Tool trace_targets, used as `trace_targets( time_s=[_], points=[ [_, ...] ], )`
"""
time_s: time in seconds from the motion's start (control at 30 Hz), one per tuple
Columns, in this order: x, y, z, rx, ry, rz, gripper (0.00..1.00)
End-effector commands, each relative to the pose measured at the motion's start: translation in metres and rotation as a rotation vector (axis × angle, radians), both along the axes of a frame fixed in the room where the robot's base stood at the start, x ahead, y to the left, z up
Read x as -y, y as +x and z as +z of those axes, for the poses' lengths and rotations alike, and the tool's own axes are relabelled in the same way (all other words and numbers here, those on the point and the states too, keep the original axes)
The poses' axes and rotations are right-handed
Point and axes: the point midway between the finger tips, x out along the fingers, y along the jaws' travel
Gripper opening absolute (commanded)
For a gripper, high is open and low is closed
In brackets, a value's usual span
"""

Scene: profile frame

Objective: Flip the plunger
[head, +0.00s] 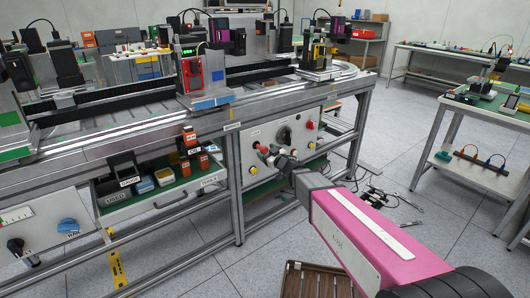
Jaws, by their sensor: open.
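My gripper (267,154) reaches up and left from the pink arm to the front control panel (263,190) of the long workbench. Its two small fingertips are apart, and I see nothing held between them. The fingertips are close in front of the panel's left part; I cannot tell whether they touch anything. No part can be surely picked out as the plunger; small fittings by the fingertips are partly hidden by the gripper. A black rotary knob (285,134) sits to the upper right of the fingertips.
A red button (310,125) is on the panel's right side. Left of the panel, a green-lined shelf (150,198) holds black bins and orange-and-black blocks. A brown slatted crate (312,281) stands on the floor below my arm. Cables (375,194) lie on the floor to the right.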

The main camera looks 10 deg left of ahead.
Motion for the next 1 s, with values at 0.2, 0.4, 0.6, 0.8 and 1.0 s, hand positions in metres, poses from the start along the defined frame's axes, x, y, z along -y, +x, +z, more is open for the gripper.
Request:
trace_targets(
  time_s=[0.2,0.4,0.6,0.8,1.0],
  points=[
    [0.031,-0.029,0.001,-0.001,0.0,-0.001,0.69],
    [0.058,-0.052,0.001,-0.001,-0.001,0.0,0.69],
    [0.07,-0.061,0.0,0.0,-0.001,0.0,0.69],
    [0.07,-0.06,0.0,0.0,-0.001,0.0,0.69],
    [0.08,-0.055,-0.001,-0.011,-0.007,-0.044,0.69]
  ],
)
